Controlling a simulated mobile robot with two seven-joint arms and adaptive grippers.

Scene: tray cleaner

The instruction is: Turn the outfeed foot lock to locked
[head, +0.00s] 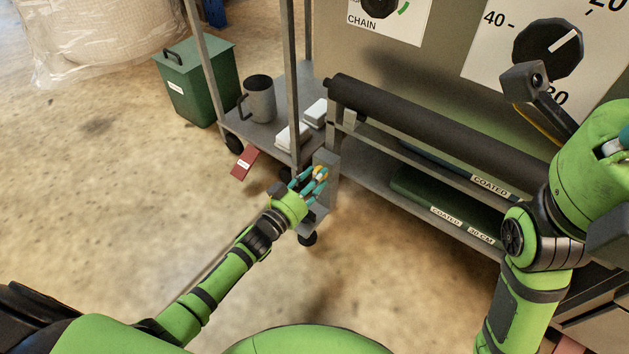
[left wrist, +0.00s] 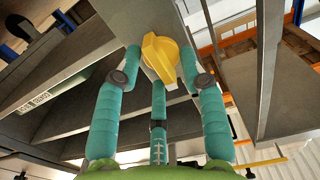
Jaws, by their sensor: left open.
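The outfeed foot lock shows as a yellow knob (head: 319,171) on a grey upright plate (head: 327,162) at the near end of the machine's frame. In the left wrist view the yellow knob (left wrist: 160,55) fills the space between the fingertips, its ridge running slightly aslant. My left gripper (head: 312,180) is open, with its teal fingers on either side of the knob; I cannot tell whether they touch it. It also shows in the left wrist view (left wrist: 160,65). No lock marking is readable. My right arm is at the right; its fingers are mostly hidden or cut off.
A grey cart (head: 262,133) with a mug (head: 258,100) and white blocks (head: 293,137) stands just behind the left gripper. A green bin (head: 197,85) stands at the back left. A dark roller (head: 430,120) runs above shelves to the right.

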